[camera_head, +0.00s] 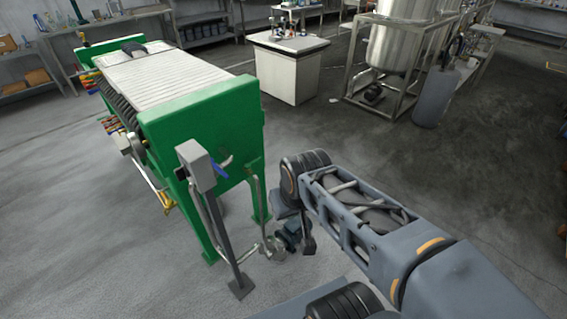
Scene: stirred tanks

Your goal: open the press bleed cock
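The press is a green-framed filter press (205,120) with a white plate pack, at the left. A small blue lever (220,169) shows at its near green end, beside a grey box on a post. A pipe (258,205) runs down that end to metal fittings (272,246) low near the floor. I cannot tell for sure which of these is the bleed cock. My gripper (288,238) hangs low at the end of my arm, just right of those fittings. Its fingers are small and dark, so I cannot tell whether they touch the fittings or are open.
The grey box (195,166) on its floor-standing post (226,240) is left of my gripper. A white cabinet (287,75) stands behind. A steel tank (400,40) in a frame and a grey cylinder (436,95) are at the back right. The floor at right is open.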

